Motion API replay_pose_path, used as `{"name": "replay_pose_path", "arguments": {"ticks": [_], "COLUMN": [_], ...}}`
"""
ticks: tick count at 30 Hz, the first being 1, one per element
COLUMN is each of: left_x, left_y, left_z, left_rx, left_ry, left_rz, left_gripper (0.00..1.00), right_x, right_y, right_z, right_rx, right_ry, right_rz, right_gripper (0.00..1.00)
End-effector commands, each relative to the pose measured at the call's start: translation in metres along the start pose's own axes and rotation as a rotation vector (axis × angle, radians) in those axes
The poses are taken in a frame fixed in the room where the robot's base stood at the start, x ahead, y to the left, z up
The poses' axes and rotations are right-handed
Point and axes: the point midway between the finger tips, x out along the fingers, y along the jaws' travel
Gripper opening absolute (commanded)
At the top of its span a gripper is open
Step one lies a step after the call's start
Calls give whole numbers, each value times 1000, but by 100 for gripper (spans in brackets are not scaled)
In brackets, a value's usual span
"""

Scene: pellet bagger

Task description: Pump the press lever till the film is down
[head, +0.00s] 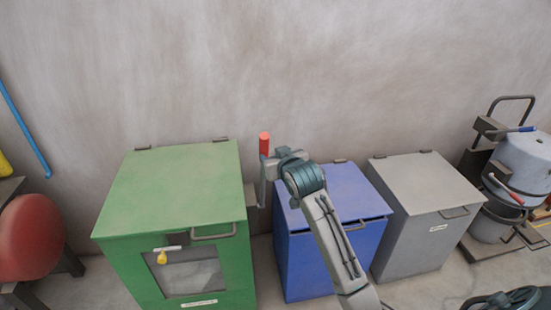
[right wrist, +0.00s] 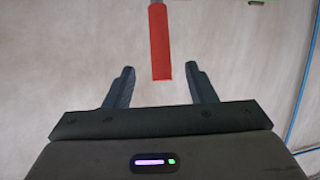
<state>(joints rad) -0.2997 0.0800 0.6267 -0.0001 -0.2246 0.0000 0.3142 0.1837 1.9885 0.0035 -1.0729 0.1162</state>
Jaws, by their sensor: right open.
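The green press box (head: 170,195) stands at the left centre, with a closed lid and a front window (head: 195,272) showing something pale inside. Its lever has a red grip (head: 264,142) that stands upright at the box's right side on a grey arm. My right gripper (head: 276,156) is beside the red grip in the head view. In the right wrist view my open right gripper (right wrist: 160,69) has the red grip (right wrist: 161,45) lined up between its fingers, with clear gaps on both sides. The film's state cannot be made out. My left gripper is out of view.
A blue lidded box (head: 330,190) and a grey lidded box (head: 425,185) stand to the right of the press. A drum on a trolley (head: 520,165) is at the far right. A red rounded object (head: 30,237) is at the left. The wall is close behind.

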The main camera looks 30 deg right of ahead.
Motion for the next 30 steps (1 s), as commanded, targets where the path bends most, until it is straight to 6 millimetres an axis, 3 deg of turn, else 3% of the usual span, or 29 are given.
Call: {"name": "replay_pose_path", "arguments": {"ticks": [10, 23, 30], "left_x": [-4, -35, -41], "left_y": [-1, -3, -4], "left_z": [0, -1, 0], "left_rx": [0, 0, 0], "left_ry": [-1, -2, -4], "left_rz": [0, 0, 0], "left_gripper": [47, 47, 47], "right_x": [2, 6, 20], "right_y": [1, 1, 0], "right_z": [1, 25, 20], "right_rx": [4, 4, 2], "right_ry": [18, 304, 334], "right_rz": [5, 6, 0], "right_gripper": [50, 50, 50]}}
